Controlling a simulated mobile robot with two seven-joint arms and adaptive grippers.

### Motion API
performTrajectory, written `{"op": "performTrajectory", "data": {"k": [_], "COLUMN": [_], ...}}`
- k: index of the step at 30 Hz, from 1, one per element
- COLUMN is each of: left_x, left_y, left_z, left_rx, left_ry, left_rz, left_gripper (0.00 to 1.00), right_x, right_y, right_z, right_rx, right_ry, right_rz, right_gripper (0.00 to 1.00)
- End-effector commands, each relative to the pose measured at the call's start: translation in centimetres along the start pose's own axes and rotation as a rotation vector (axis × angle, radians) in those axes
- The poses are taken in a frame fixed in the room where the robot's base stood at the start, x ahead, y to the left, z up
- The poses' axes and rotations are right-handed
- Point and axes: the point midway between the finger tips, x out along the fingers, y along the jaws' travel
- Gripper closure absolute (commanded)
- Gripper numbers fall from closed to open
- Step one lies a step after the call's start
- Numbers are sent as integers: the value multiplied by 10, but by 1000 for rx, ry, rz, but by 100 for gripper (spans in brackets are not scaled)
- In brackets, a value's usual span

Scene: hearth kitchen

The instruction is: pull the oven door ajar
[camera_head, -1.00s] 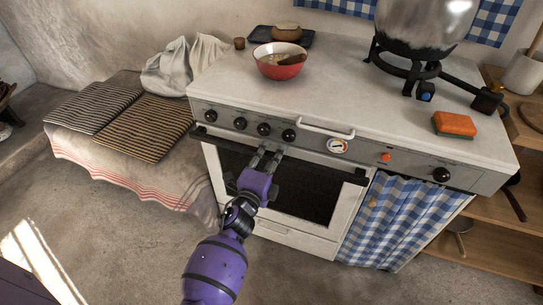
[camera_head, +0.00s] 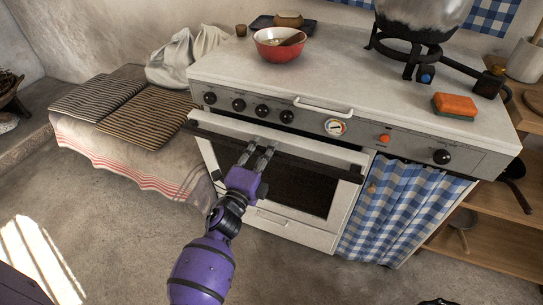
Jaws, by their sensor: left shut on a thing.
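The white oven door (camera_head: 336,222) with its dark window is in the middle of the camera_head view, on the front of the stove. It leans out a little at the top, and its pale upper edge shows below the control panel. A dark bar handle (camera_head: 315,165) runs across the top of the door. My left gripper (camera_head: 262,150) is shut on this handle, left of its middle, with the purple wrist below and in front. The fingers hide a short part of the bar.
The stove top (camera_head: 350,85) carries a red bowl (camera_head: 279,50), an orange sponge (camera_head: 456,105) and a large metal pot (camera_head: 420,18) on a burner. A checked curtain (camera_head: 395,215) hangs right of the door. A bench with striped cushions (camera_head: 150,113) stands left. The floor in front looks clear.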

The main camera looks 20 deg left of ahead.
Motion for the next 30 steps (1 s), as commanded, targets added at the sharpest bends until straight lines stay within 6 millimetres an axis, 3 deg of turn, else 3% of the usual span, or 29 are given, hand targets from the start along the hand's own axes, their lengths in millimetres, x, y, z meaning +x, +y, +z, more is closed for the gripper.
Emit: {"op": "performTrajectory", "data": {"k": [1, 9, 13, 18, 29, 30], "left_x": [-9, -62, -92, -120, -125, -125], "left_y": [14, 24, 33, 35, 36, 36], "left_z": [2, -2, 0, 0, 0, 0], "left_rx": [-5, -10, -7, -4, -4, -4], "left_ry": [-2, 0, -1, -1, 0, 0], "left_rz": [-5, -107, -137, -144, -145, -145], "left_gripper": [100, 100, 100, 100, 100, 74], "right_x": [7, 33, 52, 59, 56, 56], "right_y": [2, 15, 12, 11, 15, 15], "right_z": [14, 60, 56, 39, 51, 51], "right_rx": [4, 9, 3, -8, -21, -20], "right_ry": [-12, -56, -47, -10, -34, -35], "right_rz": [1, 6, 1, -7, -5, -4], "right_gripper": [60, 60, 60, 60, 60, 60]}}
